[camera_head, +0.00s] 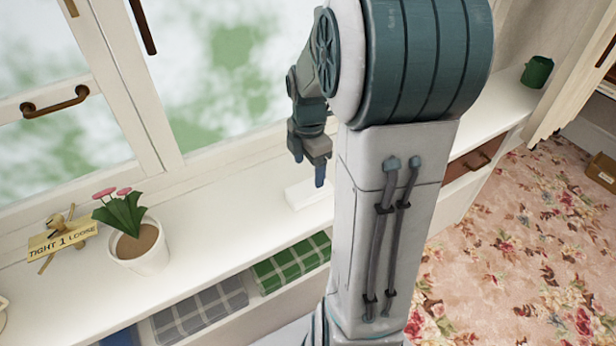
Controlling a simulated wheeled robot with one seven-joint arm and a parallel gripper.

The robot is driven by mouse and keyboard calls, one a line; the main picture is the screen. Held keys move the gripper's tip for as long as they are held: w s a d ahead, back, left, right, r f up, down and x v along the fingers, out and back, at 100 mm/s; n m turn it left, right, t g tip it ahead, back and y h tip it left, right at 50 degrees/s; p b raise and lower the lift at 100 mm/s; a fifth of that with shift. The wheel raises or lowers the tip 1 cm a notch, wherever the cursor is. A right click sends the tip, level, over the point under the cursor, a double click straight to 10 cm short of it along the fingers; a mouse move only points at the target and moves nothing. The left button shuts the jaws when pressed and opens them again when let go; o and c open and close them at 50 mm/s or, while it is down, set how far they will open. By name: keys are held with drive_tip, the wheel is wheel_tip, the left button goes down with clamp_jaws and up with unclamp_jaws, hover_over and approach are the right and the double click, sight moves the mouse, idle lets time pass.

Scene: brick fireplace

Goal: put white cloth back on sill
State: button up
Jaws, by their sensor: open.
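The white cloth (305,194) appears to be the flat white folded piece lying on the white sill (205,222). It is partly hidden behind my arm. My gripper (308,178) points down above it, with its blue-tipped fingers apart. I see nothing between the fingers. I cannot tell whether a fingertip touches the cloth.
A white pot with pink flowers (146,252) and a small wooden sign (63,238) stand on the left of the sill. A green pot (537,72) stands at its far right end. Green (290,262) and grey (200,308) checked cloths lie on the shelf below.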

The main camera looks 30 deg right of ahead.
wheel_tip(320, 180, up, 5)
drive_tip(key=s+a+r+m+t, duration=0.2)
drive_tip(key=s+a+m, duration=1)
drive_tip(key=m, duration=0.6)
drive_tip(key=shift+a+m+t, duration=0.25)
drive_tip(key=shift+m+t, duration=0.05)
